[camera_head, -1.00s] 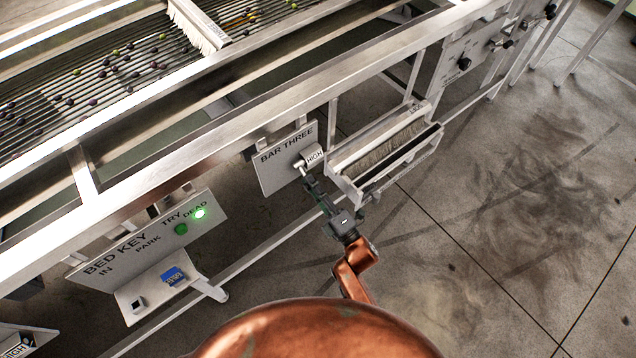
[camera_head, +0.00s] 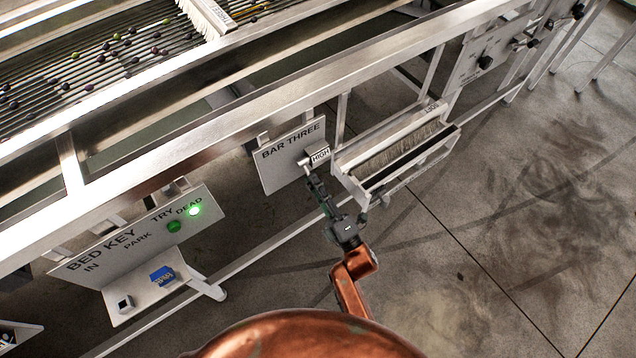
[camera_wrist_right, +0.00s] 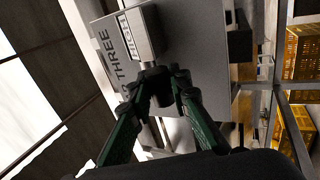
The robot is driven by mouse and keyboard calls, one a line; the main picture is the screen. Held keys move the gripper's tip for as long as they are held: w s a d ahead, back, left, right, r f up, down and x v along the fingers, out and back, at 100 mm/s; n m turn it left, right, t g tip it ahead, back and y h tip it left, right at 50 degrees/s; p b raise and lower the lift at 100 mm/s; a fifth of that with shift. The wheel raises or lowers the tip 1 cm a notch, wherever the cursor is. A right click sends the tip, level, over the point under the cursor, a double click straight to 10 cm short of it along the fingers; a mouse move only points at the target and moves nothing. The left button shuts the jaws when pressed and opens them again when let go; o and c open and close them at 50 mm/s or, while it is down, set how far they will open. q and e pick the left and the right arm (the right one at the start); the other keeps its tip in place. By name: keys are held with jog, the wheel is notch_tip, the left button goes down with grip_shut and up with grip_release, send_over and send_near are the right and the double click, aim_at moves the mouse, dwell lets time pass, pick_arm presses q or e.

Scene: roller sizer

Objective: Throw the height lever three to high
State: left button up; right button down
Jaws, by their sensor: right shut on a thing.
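The BAR THREE plate (camera_head: 291,167) hangs from the machine's side rail, and its lettering also shows in the wrist view (camera_wrist_right: 110,50). A pale block (camera_head: 320,155) marked HIGH sits at the plate's right side. It is large in the wrist view (camera_wrist_right: 143,33). My right gripper (camera_head: 314,180) reaches up to the lever just below this block. In the wrist view its green fingers (camera_wrist_right: 160,88) are closed on the dark lever end (camera_wrist_right: 157,84). The fingers partly hide the lever end. My left gripper is in neither view.
A brush tray (camera_head: 392,160) juts out just right of the plate, close to my right wrist. The BED KEY panel (camera_head: 140,243) with a lit green lamp (camera_head: 194,211) and a blue item (camera_head: 162,276) stands lower left. Open floor lies at the right.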

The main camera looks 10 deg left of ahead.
jog(key=shift+a+f, duration=0.1)
jog(key=shift+f, duration=0.2)
jog(key=c, duration=2)
grip_release()
jog(key=shift+o, duration=1.2)
jog(key=shift+r, duration=0.15)
jog(key=v, duration=1.2)
jog(key=shift+w, duration=0.1)
